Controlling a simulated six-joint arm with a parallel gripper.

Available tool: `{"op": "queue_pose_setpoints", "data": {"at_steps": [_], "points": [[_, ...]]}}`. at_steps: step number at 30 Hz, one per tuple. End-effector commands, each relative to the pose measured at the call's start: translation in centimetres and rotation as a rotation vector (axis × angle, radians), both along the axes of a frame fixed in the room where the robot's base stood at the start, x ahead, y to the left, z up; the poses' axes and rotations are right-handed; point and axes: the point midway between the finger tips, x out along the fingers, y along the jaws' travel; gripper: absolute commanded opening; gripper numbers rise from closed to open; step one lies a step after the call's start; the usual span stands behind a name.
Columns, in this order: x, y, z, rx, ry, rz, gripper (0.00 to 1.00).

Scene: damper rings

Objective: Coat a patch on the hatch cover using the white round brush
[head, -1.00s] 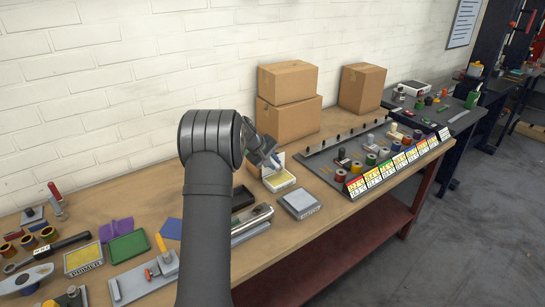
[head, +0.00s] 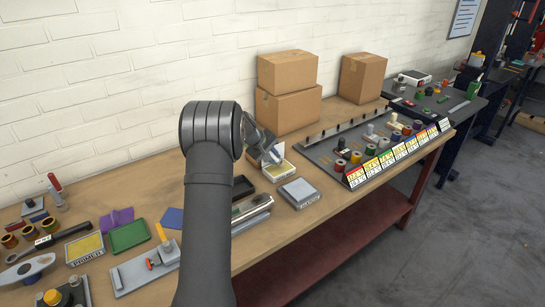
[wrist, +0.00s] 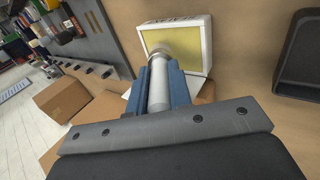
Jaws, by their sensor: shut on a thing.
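My gripper (wrist: 158,75) is shut on a pale round cylinder, the white round brush (wrist: 158,88), held between its blue fingers. In the head view my gripper (head: 272,157) is over the open white tray (head: 284,175) at the back middle of the bench. In the wrist view the brush's far end overlaps the near edge of the tray's yellow filling (wrist: 185,48); I cannot tell whether it touches. The bristles are not clear. I cannot pick out the hatch cover for sure.
A grey-topped box (head: 299,192) is right of the tray. A dark open tray (head: 243,187) is to its left. Cardboard boxes (head: 288,72) stand behind. A rack of spools (head: 341,165) fills the right. Primer tray (head: 85,249) and tools lie left.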

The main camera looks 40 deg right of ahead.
Motion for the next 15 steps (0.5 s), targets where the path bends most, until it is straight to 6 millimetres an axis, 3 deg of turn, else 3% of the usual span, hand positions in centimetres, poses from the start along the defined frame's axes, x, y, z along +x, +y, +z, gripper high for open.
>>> {"op": "queue_pose_setpoints", "data": {"at_steps": [15], "points": [[0.0,0.0,-0.64,0.0,0.0,0.0,0.0]]}}
